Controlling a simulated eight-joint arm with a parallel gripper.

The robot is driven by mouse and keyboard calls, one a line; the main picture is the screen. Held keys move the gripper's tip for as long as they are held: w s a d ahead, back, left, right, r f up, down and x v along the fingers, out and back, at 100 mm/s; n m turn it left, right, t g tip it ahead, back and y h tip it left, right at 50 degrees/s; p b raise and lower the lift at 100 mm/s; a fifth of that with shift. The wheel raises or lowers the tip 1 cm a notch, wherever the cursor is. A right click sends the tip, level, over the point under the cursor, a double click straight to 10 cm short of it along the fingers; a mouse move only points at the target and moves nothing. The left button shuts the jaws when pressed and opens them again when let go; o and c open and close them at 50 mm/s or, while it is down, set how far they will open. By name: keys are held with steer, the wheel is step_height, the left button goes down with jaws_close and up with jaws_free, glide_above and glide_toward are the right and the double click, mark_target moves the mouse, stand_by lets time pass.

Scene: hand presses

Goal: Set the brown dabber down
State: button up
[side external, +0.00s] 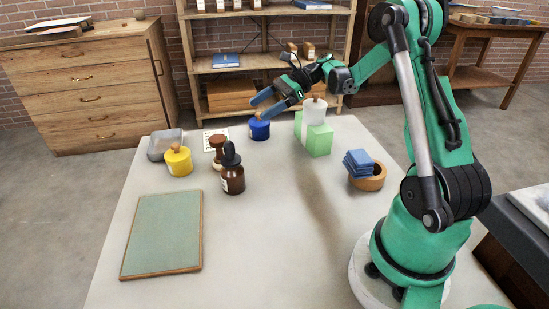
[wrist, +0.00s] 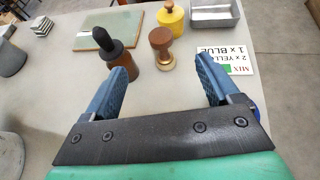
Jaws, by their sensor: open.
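The brown dabber (side external: 217,143) stands upright on the pale table, with a round wooden knob above a wider base. It also shows in the wrist view (wrist: 161,40), just beyond the gap between my fingers. In the side view its lower part is partly hidden by the dark dropper bottle (side external: 232,180). My gripper (side external: 263,104) is open and empty, raised above the table near the blue pot (side external: 259,130). In the wrist view my gripper's two blue fingers (wrist: 164,72) are spread wide, and nothing is between them.
A yellow pot (side external: 178,163), a metal tray (side external: 160,148) and a printed card (wrist: 225,58) stand or lie around the dabber. A green block (side external: 318,143) carries a white jar (side external: 314,111). A green board (side external: 163,235) lies front left. A wooden bowl (side external: 370,183) holds blue cloths. The table's middle is clear.

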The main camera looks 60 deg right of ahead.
steer(key=s+a+r+n+h, duration=0.1)
steer(key=s+a+n+h, duration=0.4)
steer(key=n, duration=0.7)
steer(key=s+a+r+n+h, duration=0.1)
steer(key=s+a+n+h, duration=0.4)
steer(key=a+n, duration=0.5)
steer(key=n, duration=0.2)
steer(key=shift+a+r+n+h, duration=0.2)
steer(key=shift+a+n+h, duration=0.1)
steer(key=shift+n, duration=0.1)
